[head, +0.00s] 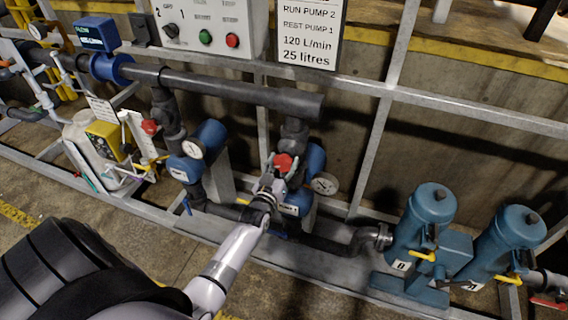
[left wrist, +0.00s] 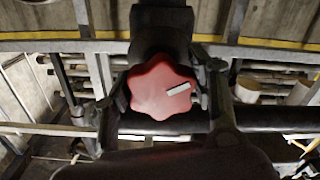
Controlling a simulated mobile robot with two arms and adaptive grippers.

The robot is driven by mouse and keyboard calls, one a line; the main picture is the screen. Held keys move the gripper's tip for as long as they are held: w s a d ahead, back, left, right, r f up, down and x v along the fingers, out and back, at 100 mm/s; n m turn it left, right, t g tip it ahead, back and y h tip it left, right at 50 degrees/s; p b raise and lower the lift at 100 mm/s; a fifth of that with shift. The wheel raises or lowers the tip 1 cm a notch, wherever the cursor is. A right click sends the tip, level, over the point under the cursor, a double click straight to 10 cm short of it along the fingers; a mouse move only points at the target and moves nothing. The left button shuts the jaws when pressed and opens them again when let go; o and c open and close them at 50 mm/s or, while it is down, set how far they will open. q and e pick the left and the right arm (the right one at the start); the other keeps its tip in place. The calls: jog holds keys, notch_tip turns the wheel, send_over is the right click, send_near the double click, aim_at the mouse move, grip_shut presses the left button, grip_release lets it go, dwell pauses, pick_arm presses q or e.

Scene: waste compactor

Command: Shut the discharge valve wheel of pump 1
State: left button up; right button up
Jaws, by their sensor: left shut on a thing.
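A red valve wheel (head: 284,162) with a lobed rim sits on the dark vertical pipe at the middle of the head view. My left gripper (head: 273,174) is at this wheel, its arm reaching up from below. In the left wrist view the red wheel (left wrist: 155,98) is between the fingers of the left gripper (left wrist: 162,92), which are shut on its sides. A short white mark on the wheel's face points right and slightly up. A second red valve wheel (head: 150,127) is on the pipe to the left, with no gripper at it. My right gripper is not in view.
Round gauges (head: 325,184) stand close beside the pipes. A thick dark pipe (head: 230,88) runs above the wheels. A control box (head: 205,28) and a sign (head: 308,35) are behind. Blue-green filter housings (head: 425,220) stand at right. The floor in front is clear.

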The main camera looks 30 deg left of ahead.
pick_arm(q)
jog(key=m, duration=0.3)
jog(key=shift+f+m, duration=0.15)
jog(key=shift+m, duration=0.25)
jog(key=m, duration=0.2)
jog(key=shift+a+m, duration=0.1)
jog(key=shift+m, duration=0.3)
jog(key=m+b, duration=0.2)
jog(key=m, duration=0.3)
jog(key=shift+s+a, duration=0.1)
jog(key=m+b, duration=0.2)
jog(key=m, duration=0.4)
jog(key=shift+m, duration=0.3)
jog(key=m, duration=0.2)
jog(key=m+b, duration=0.1)
jog(key=m, duration=0.1)
jog(key=m+b, duration=0.1)
jog(key=shift+r+m, duration=0.25)
jog(key=shift+m, duration=0.15)
jog(key=shift+a, duration=0.1)
jog(key=o, duration=1.2)
jog(key=shift+r, duration=0.1)
